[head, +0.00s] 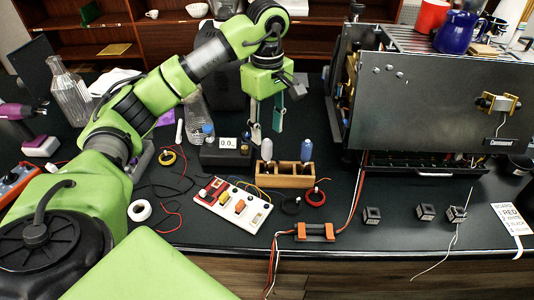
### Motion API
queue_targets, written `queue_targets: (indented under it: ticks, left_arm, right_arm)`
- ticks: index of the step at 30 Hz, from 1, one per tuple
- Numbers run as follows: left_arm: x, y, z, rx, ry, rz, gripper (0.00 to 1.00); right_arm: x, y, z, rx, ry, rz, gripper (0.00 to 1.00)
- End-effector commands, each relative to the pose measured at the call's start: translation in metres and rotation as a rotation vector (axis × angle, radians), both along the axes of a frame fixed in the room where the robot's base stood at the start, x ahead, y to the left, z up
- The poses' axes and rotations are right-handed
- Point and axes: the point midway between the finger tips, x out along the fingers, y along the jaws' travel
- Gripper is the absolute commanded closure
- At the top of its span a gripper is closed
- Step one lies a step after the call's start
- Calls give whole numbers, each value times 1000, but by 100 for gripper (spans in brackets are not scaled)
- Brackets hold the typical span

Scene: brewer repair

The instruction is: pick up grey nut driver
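A pale grey handle (267,149), which looks like the grey nut driver, stands upright in the left part of a small wooden holder (285,182) on the dark bench. Its lower part is hidden by the holder. A blue handle (306,150) stands upright in the same holder to its right. My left gripper (267,126) points down just above and behind the grey handle, apart from it as far as I can tell. Its two fingers are spread, with nothing seen between them. My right gripper is not in view.
The brewer (430,105), with its dark panel, stands right of the holder. A display box (227,152) and a white switch board (232,205) are close on the left. Loose wires and a black-and-orange connector (315,232) lie in front. A glass flask (70,95) stands far left.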

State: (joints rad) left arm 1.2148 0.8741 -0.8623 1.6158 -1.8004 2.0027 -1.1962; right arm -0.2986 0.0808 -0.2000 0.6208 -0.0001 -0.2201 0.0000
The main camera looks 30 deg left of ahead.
Motion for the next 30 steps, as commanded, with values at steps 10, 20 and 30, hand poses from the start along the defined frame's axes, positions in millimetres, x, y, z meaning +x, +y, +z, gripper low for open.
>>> queue_targets:
  ticks: [10,20,30]
  left_arm:
    - [0,0,-53,-2,0,0,61]
    - [0,3,-83,-2,6,1,61]
    - [2,3,-108,-2,-1,-1,61]
  right_arm:
    - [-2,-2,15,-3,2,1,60]
    - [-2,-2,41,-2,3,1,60]
    - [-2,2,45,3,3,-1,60]
